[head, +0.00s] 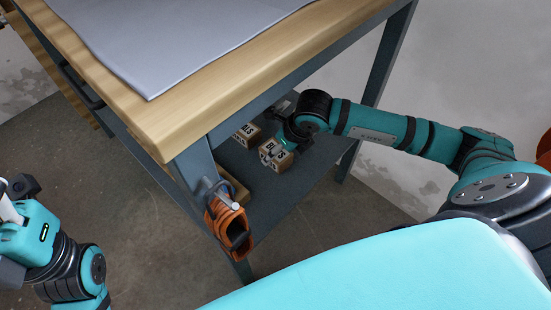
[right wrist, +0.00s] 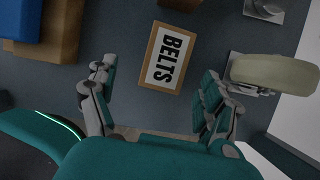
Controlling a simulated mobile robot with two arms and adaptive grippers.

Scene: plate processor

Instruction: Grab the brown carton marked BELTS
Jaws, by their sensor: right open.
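The brown carton marked BELTS (right wrist: 168,58) lies on a dark surface in the right wrist view, its white label facing the camera and slightly tilted. My right gripper (right wrist: 155,82) is open, with one finger to each side of the carton's near end and gaps between; it holds nothing. In the head view my right gripper (head: 289,138) is under the bench at the lower shelf (head: 262,205), beside two small labelled cartons (head: 246,134); their labels are too small or covered to read surely. My left gripper (head: 14,190) is at the left edge, partly cut off.
The bench's wooden top (head: 165,120) with a grey sheet (head: 180,40) hangs over the shelf. An orange item (head: 228,228) hangs by the near leg. In the wrist view, a blue item (right wrist: 20,20) and brown box are left, a beige rounded object (right wrist: 275,73) right.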

